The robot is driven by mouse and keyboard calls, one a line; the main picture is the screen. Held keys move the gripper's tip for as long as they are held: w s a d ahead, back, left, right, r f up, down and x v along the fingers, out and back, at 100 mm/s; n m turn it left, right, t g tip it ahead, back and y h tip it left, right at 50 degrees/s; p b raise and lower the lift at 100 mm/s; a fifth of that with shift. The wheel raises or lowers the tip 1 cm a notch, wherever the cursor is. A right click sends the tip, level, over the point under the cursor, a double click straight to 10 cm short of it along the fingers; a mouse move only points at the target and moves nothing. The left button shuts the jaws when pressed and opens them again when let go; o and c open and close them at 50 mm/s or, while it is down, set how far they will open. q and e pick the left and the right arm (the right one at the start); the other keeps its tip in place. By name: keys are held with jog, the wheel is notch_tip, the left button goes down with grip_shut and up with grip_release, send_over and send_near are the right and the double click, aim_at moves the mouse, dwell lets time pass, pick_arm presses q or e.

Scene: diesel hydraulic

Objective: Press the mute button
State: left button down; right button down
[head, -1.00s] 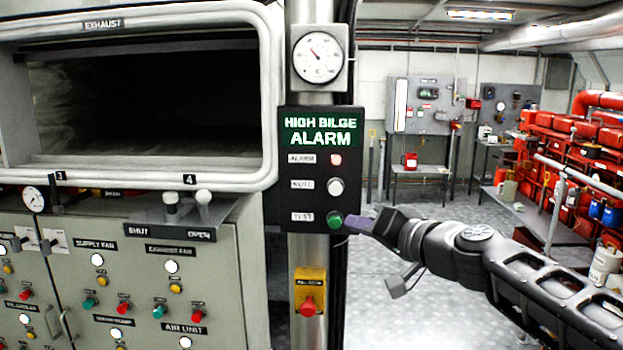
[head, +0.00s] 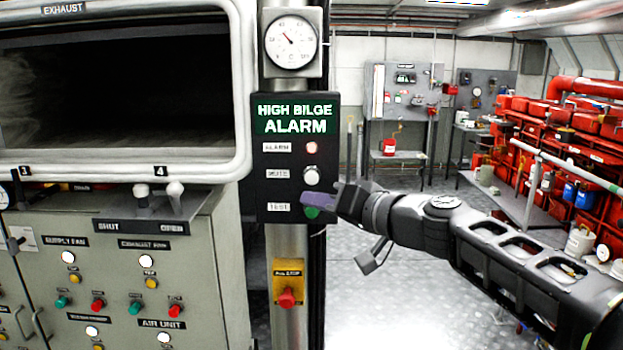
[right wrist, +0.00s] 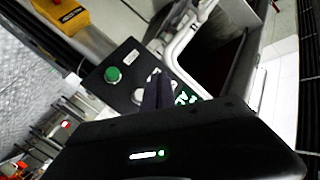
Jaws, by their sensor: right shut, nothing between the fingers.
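The black alarm panel (head: 262,185) reads "HIGH BILGE ALARM" and has three labelled rows. The white round mute button (head: 311,176) is in the middle row, beside its label. The alarm lamp (head: 311,147) above it glows pale red. The green test button (head: 311,212) below is partly covered by my fingers. My right gripper (head: 312,199) is shut and empty, its purple-grey fingertips in front of the panel just below the mute button. In the right wrist view, the fingers (right wrist: 157,90) overlap the white mute button (right wrist: 138,97); contact cannot be told. My left gripper is out of view.
A yellow box with a red stop button (head: 287,284) sits on the post below the panel. A gauge (head: 291,42) is above it. A grey control cabinet (head: 215,265) stands left, under the exhaust opening. Open floor lies to the right, with red machinery beyond.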

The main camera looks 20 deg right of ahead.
aim_at(316, 182)
jog(key=w+d+p, duration=0.1)
jog(key=w+d, duration=0.2)
jog(key=w, duration=0.4)
jog(key=shift+d, duration=0.25)
jog(key=shift+w, duration=0.1)
jog(key=shift+f, duration=0.1)
dwell(1.7)
jog(key=shift+w+d, duration=0.15)
jog(key=shift+w, duration=0.25)
jog(key=shift+w+d, duration=0.25)
jog(key=shift+w, duration=0.15)
dwell(0.7)
dwell(0.3)
jog(key=shift+s+a+b, duration=0.4)
jog(key=shift+s+b, duration=0.4)
